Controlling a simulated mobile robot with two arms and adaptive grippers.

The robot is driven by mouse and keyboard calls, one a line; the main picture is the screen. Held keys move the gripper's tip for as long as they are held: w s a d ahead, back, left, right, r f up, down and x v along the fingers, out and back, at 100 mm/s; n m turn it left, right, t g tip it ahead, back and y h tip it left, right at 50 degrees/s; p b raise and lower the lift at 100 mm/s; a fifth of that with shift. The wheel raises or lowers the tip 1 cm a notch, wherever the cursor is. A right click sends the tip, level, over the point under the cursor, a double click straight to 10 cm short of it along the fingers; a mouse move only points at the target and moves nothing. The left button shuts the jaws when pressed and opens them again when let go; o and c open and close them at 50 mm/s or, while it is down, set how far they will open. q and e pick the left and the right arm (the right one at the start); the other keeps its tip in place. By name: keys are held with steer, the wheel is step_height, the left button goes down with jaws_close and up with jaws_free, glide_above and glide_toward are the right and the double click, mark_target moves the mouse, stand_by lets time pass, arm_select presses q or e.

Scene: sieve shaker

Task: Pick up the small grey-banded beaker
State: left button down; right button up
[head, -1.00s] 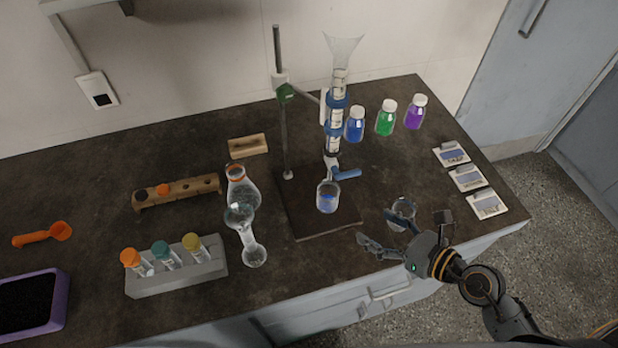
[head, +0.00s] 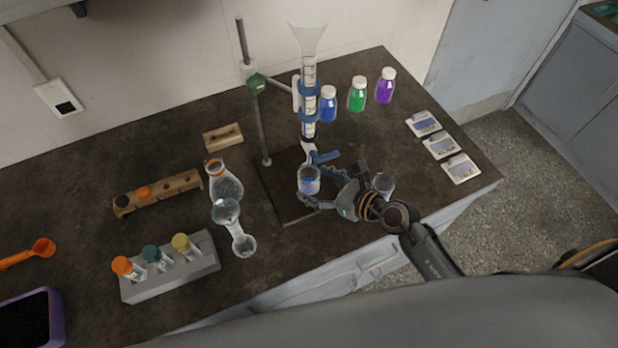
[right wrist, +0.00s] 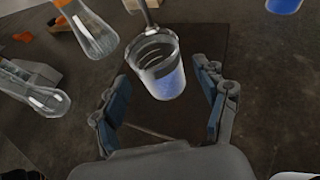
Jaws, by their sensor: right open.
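The small beaker (head: 309,181) stands upright on the dark base plate of the stand, below the burette. In the right wrist view the beaker (right wrist: 155,66) shows a grey band and bluish contents. My right gripper (head: 308,185) is open and comes in from the right, its fingers reaching to either side of the beaker. In the right wrist view the beaker is between and just ahead of the two blue-padded fingertips, with gaps visible. My left gripper is not in view.
The burette (head: 309,90) with its funnel hangs on the stand rod (head: 252,100) above the beaker. Another beaker (head: 384,185) stands right, behind my wrist. A flask (head: 223,183) and other glassware are left. Capped bottles (head: 357,95) stand behind.

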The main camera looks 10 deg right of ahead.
mark_target(317, 184)
steer(key=x, duration=0.3)
steer(key=shift+w+f, duration=0.1)
steer(key=shift+f, duration=0.05)
steer(key=shift+c, duration=0.8)
steer(key=c, duration=1.1)
steer(key=shift+r, duration=0.2)
